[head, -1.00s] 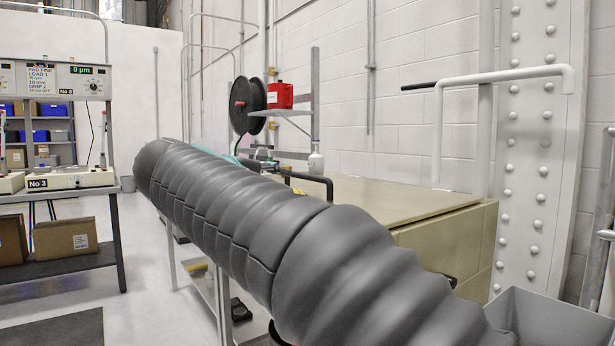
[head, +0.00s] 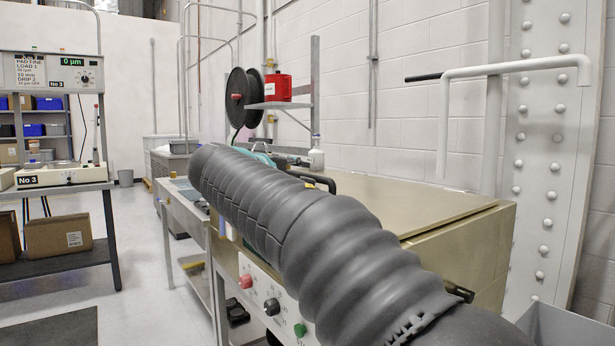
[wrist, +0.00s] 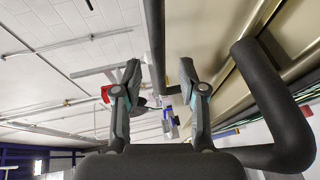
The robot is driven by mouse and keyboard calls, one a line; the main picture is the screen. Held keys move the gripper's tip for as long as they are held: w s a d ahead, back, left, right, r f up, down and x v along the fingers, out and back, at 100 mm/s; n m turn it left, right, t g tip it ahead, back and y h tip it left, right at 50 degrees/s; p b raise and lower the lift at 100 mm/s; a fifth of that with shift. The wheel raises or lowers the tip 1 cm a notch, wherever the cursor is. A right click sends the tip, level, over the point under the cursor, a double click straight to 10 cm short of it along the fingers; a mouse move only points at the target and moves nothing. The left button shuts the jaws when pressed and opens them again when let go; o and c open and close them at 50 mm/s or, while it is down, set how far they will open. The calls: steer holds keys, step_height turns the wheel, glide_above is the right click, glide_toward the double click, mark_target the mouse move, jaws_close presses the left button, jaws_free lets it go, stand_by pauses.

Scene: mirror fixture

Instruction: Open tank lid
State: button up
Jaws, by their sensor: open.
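The tank is a long beige box with a flat beige lid (head: 440,205), which looks closed, along the wall in the head view. A black bent handle (head: 322,181) shows at its near side, partly behind my arm. In the wrist view a large black bent handle (wrist: 280,105) is close on the right, beside the beige lid edge (wrist: 215,30). My gripper (wrist: 160,72) is open, its two fingers apart. A dark bar passes the fingers from the top; I cannot tell how near it is. In the head view my arm hides most of the gripper.
A white pipe with a black grip (head: 500,70) stands behind the tank. A panel with knobs (head: 270,300) is below my arm. A shelf holds a red box (head: 278,87) beside a black reel (head: 243,98). Open floor (head: 150,270) lies left.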

steer(key=shift+x, duration=2.15)
jaws_close()
